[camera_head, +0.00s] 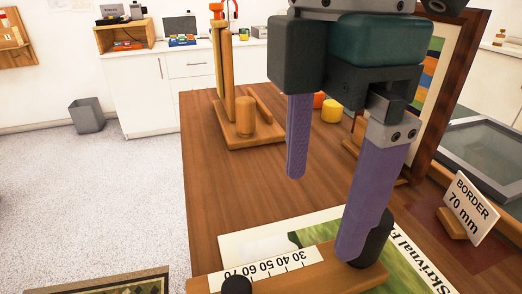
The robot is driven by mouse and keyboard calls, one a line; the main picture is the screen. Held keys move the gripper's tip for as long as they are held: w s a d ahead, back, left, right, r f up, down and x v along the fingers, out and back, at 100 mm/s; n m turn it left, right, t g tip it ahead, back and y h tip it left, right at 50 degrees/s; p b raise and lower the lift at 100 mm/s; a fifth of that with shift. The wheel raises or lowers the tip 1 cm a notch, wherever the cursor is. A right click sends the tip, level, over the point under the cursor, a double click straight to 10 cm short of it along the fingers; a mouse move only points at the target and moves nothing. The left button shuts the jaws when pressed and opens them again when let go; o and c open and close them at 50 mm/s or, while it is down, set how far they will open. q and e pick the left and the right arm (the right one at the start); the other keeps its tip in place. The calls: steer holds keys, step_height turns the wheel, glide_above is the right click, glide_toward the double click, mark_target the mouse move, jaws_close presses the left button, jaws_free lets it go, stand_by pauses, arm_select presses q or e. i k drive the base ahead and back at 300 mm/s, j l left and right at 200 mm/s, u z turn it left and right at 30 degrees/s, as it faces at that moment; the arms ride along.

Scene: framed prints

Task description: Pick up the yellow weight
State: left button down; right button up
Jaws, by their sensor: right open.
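The yellow weight (332,111) is a small yellow cylinder standing on the wooden table, toward the back right. It shows in the gap between the two purple fingers of my right gripper (325,212). The right gripper is open and empty, pointing down. It is nearer to the camera than the weight and apart from it. My left gripper is not in view.
An orange-red weight (318,99) stands just behind the yellow one. A wooden stand (245,130) is on the left. A wooden ruler bar (290,272) lies over a print in front. A framed print (445,75) and a "BORDER 70 mm" sign (473,208) are at right.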

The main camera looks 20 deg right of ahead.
mark_target(332, 110)
steer(key=z, duration=0.85)
